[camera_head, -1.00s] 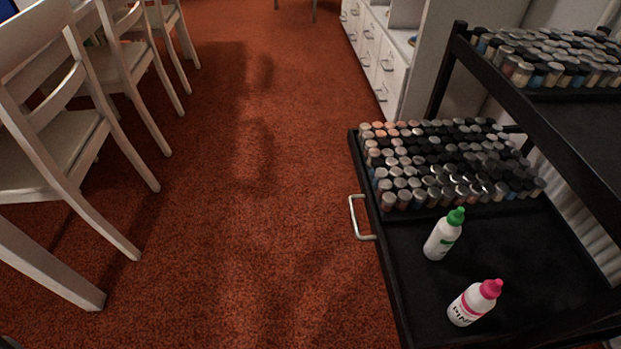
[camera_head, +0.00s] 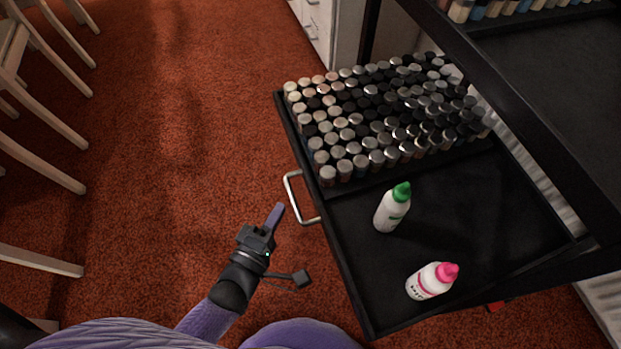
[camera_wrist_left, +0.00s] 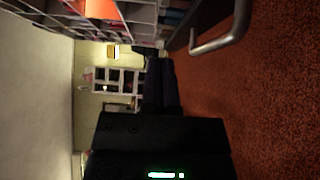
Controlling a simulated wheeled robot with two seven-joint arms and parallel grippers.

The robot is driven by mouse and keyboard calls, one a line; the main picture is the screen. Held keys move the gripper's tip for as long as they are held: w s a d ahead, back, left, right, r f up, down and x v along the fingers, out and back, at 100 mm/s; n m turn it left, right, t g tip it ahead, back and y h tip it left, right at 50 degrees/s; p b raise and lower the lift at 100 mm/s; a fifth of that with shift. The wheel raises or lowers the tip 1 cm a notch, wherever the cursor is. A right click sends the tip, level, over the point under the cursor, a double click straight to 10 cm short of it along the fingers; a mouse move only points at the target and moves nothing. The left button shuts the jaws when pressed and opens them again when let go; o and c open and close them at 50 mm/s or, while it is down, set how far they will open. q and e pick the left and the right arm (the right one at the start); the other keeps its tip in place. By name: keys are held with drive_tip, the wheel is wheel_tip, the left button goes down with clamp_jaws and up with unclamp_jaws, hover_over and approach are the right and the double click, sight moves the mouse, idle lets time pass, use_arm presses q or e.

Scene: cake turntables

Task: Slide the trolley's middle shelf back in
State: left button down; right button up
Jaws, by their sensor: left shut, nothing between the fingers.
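The trolley's middle shelf (camera_head: 440,218) is a black tray that sticks out to the left from under the upper shelf. A silver handle (camera_head: 291,196) is on its left edge; it also shows at the top of the left wrist view (camera_wrist_left: 222,38). The shelf bears a rack of many small paint jars (camera_head: 375,120), a green-capped white bottle (camera_head: 391,211) and a pink-capped white bottle (camera_head: 430,281). My left gripper (camera_head: 277,214) is shut and empty, just left of the handle and apart from it. My right gripper is not in view.
The upper shelf (camera_head: 560,95) overhangs the right side of the middle one. A white drawer cabinet (camera_head: 325,30) stands behind. Red carpet (camera_head: 170,130) between chairs and trolley is clear.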

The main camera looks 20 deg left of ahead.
sight(318, 171)
use_arm(q)
drive_tip(key=w, duration=0.2)
drive_tip(key=w+b, duration=0.1)
drive_tip(key=w+d+b, duration=0.1)
drive_tip(key=w, duration=0.1)
drive_tip(key=shift+w+f, duration=0.25)
drive_tip(key=shift+w, duration=0.1)
drive_tip(key=shift+w+d+b, duration=0.3)
drive_tip(key=shift+d, duration=0.3)
drive_tip(key=shift+w+d+b, duration=0.25)
drive_tip(key=shift+w+d, duration=0.05)
drive_tip(key=shift+d, duration=0.25)
drive_tip(key=shift+w+d+r, duration=0.15)
drive_tip(key=shift+w+d, duration=0.15)
drive_tip(key=shift+d, duration=0.15)
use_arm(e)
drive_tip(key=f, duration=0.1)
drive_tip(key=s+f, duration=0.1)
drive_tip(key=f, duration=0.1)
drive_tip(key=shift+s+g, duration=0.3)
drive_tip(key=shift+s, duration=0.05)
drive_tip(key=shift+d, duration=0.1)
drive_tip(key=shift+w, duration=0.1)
